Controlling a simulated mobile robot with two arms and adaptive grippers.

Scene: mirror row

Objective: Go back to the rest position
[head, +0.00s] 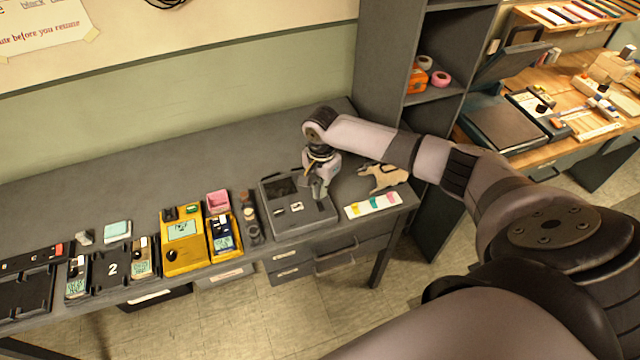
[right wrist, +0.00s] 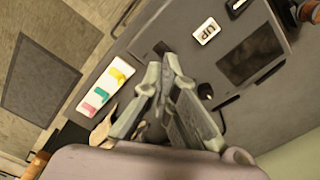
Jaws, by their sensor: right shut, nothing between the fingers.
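My right gripper (head: 321,190) is at the end of my right arm, which reaches in from the right over the grey table (head: 100,180). It points down over the right part of a grey panel box (head: 306,219) with a dark screen. The fingers are shut with nothing between them, and they also show in the right wrist view (right wrist: 165,65). Whether the fingertips touch the box I cannot tell. My left gripper is not in view.
A white strip with coloured tabs (head: 373,206) and a tan glove (head: 384,177) lie right of the box. A yellow device (head: 183,256), a pink box (head: 218,201) and dark trays (head: 110,268) stand left. A dark shelf (head: 385,80) rises behind right. The table's back left is clear.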

